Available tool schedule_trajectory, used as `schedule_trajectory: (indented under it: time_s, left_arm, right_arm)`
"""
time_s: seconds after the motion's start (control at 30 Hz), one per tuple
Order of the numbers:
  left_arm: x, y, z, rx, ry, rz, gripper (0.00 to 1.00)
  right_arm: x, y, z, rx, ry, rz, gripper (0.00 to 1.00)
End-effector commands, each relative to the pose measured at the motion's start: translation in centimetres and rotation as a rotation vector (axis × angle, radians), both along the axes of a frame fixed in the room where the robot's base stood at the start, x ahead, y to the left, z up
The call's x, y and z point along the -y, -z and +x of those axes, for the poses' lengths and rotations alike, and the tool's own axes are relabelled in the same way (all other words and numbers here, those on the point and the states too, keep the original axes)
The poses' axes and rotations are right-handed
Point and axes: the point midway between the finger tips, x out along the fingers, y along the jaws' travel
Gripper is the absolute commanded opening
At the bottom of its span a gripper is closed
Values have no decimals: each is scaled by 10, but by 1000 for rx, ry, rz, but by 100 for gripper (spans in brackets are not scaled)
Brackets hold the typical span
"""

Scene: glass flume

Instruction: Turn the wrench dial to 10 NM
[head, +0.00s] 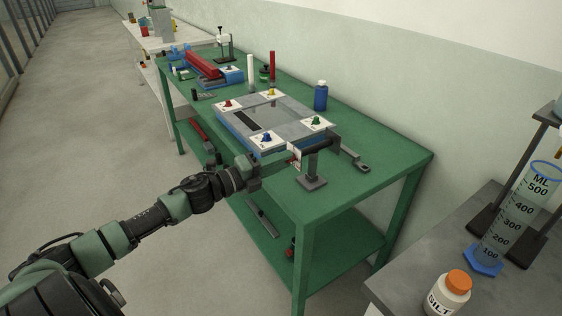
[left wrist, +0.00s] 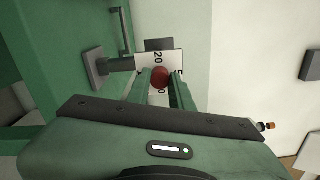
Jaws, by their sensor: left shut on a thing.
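The wrench dial (left wrist: 172,62) is a white plate in the left wrist view, with "20", a "5" and a partly covered number visible. A round dark red knob (left wrist: 160,78) sits in front of it. My left gripper (left wrist: 161,86) is shut on the knob, one finger on each side. In the head view my left gripper (head: 283,164) reaches the front edge of the green bench, beside a grey stand (head: 312,168). The dial is mostly hidden there by the gripper. The knob hides part of the scale, so I cannot tell its setting. My right gripper is not in view.
A grey table with a measuring cylinder (head: 512,218) and a silt jar (head: 446,294) stands at right.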

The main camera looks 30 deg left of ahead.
Motion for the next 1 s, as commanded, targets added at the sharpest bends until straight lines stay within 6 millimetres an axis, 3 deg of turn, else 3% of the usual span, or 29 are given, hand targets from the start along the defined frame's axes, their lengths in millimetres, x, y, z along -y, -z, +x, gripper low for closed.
schedule_trajectory:
  time_s: [0.13, 0.17, 0.2, 0.23, 0.63, 1.0]
  left_arm:
    - [0, 1, 0, -2, 1, 0, 0]
    - [0, 1, 0, -2, 1, 0, 30]
    - [0, 1, 0, -2, 1, 0, 41]
    - [0, 1, 0, -2, 1, 0, 44]
    - [-2, 2, -5, -3, 0, -1, 44]
    - [-20, 3, -50, -5, 1, 0, 44]
  right_arm:
    - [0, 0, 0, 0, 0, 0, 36]
    - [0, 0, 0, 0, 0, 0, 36]
    - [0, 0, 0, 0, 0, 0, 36]
    - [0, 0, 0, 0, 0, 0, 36]
    - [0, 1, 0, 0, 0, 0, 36]
    - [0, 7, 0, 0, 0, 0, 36]
